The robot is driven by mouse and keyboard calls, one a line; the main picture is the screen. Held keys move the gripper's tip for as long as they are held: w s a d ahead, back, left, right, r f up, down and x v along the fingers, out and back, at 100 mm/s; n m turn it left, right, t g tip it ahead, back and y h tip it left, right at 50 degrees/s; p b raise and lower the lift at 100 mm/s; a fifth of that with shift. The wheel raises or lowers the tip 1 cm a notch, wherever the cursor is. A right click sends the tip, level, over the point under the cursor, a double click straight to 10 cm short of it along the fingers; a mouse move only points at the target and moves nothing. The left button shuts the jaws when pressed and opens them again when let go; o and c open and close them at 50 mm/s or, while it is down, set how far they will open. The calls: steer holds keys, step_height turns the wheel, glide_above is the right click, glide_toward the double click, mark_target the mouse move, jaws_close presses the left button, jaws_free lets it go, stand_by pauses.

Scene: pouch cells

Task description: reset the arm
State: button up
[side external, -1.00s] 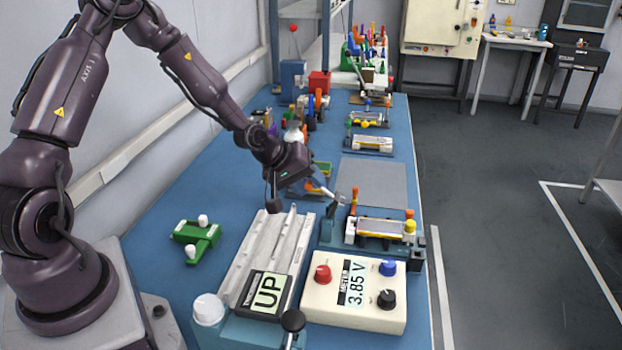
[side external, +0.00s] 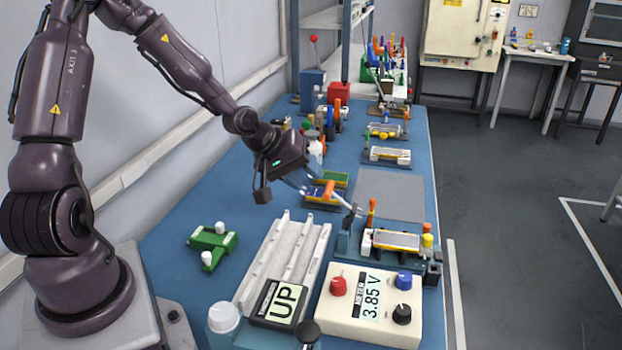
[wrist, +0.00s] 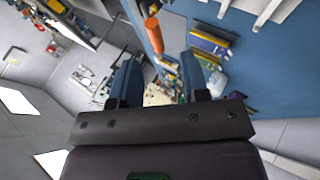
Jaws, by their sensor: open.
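My gripper (side external: 343,204) is open and empty, raised over the blue bench near its middle. It also shows in the wrist view (wrist: 164,80), with its two blue fingers apart and no object held between them. In the side view it hangs beyond the grey rail block with the "UP" sign (side external: 283,303). A flat silver cell (side external: 396,240) lies in the fixture to the right of the gripper, behind the meter (side external: 371,305), which reads 3.85 V.
A green stand (side external: 213,243) is left of the rail block. An orange-handled post (side external: 371,210) stands close to the fingers. Blue and green trays (side external: 321,196) lie below and behind the gripper. A grey mat (side external: 392,193) is bare. More holders crowd the far bench.

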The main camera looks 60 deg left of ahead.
stand_by(0.3)
steer(key=s+r+m+g+y, duration=0.15)
steer(key=s+m+g, duration=0.4)
steer(key=s, duration=0.55)
steer(key=s+d+r+m+t, duration=0.1)
steer(key=s+d+r, duration=0.3)
steer(key=r, duration=0.4)
steer(key=s+d+r+m+t, duration=0.2)
steer(key=s+d+r+m, duration=0.2)
steer(key=r, duration=0.4)
steer(key=shift+s+d, duration=0.8)
steer(key=shift+d, duration=0.35)
